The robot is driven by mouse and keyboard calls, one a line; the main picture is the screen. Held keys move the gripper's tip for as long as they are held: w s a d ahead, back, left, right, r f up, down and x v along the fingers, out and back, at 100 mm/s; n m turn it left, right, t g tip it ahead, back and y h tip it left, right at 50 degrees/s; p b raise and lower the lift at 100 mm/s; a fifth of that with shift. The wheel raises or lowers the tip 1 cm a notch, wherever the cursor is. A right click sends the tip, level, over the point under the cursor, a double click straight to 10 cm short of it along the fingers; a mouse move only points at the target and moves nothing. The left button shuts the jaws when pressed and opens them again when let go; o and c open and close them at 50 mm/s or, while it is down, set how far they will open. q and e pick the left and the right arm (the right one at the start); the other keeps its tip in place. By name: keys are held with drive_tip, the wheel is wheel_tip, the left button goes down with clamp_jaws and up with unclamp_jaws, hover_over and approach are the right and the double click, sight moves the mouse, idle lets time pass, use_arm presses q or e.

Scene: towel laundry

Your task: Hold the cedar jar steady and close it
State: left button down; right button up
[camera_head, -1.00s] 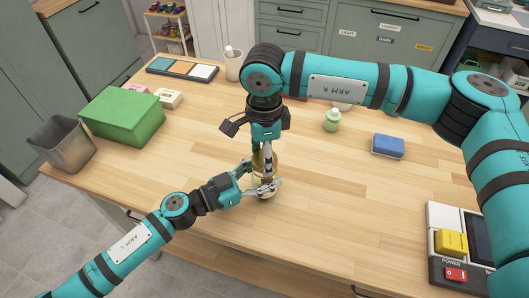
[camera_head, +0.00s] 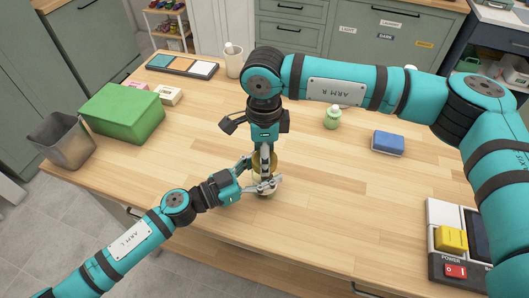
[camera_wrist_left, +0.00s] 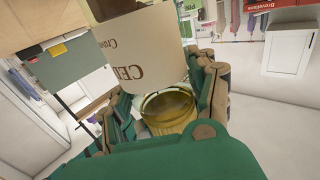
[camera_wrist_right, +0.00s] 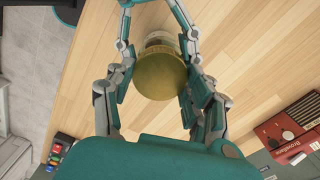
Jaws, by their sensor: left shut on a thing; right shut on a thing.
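The cedar jar carries a cream label, with upside-down lettering in the left wrist view (camera_wrist_left: 150,55). In the head view it stands on the table, mostly hidden by my grippers. My left gripper (camera_head: 268,185) is shut on the jar from the left, low down. My right gripper (camera_head: 265,153) points down from above and is shut on the round gold lid (camera_wrist_right: 160,76). In the right wrist view the lid covers most of the jar below it. Whether the lid is fully seated cannot be told.
A green box (camera_head: 122,112) and a grey bin (camera_head: 62,142) stand at the left. A white cup (camera_head: 233,62), a green bottle (camera_head: 332,118) and a blue sponge (camera_head: 387,143) lie farther back. A control panel (camera_head: 440,215) is at the right.

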drive_tip(key=m, duration=2.2)
drive_tip(key=shift+m, duration=0.4)
drive_tip(key=m, duration=0.4)
drive_tip(key=shift+m, duration=0.4)
drive_tip(key=m, duration=0.6)
drive_tip(key=shift+f, duration=0.1)
drive_tip(key=o, duration=0.8)
